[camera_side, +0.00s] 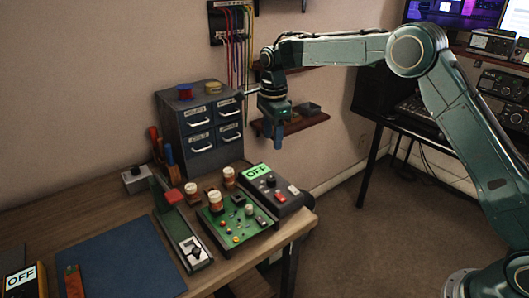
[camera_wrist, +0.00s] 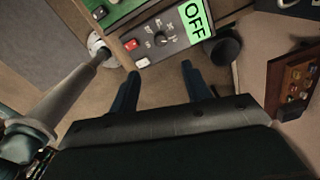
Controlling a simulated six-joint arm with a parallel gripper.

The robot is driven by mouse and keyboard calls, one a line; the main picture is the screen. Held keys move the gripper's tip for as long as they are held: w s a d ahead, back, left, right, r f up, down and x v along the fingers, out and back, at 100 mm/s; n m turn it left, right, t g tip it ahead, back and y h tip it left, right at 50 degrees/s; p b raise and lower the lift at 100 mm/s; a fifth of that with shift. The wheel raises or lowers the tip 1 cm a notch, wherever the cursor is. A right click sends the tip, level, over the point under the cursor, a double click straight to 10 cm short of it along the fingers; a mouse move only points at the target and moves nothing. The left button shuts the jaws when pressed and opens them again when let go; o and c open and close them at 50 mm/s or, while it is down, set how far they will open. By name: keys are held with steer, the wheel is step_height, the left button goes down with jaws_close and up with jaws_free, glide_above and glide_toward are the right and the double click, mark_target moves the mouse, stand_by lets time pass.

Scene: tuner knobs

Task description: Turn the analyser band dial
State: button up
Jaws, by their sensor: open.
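A dark grey box with a green display reading OFF (camera_side: 258,171) sits at the right end of the bench. A small black dial (camera_wrist: 161,39) with white marks around it is on its top panel. It also shows in the side view as a dark knob (camera_side: 271,181). A red button (camera_wrist: 131,44) and a white button (camera_wrist: 142,63) sit beside the dial. My gripper (camera_side: 278,138) hangs above and behind this box, pointing down. In the wrist view my gripper (camera_wrist: 160,70) has its fingers apart with nothing between them, and the dial lies beyond the tips.
A green circuit board (camera_side: 236,222) with several parts stands left of the box. A grey drawer cabinet (camera_side: 203,122) is behind. A blue mat (camera_side: 120,262) and another OFF display (camera_side: 20,278) are at left. The air around my gripper looks clear.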

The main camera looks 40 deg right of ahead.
mark_target(271, 178)
steer(key=shift+w+f, duration=0.1)
steer(key=shift+f, duration=0.2)
step_height(271, 178, down, 14)
steer(key=shift+r, duration=0.25)
stand_by(0.5)
steer(key=c, duration=1)
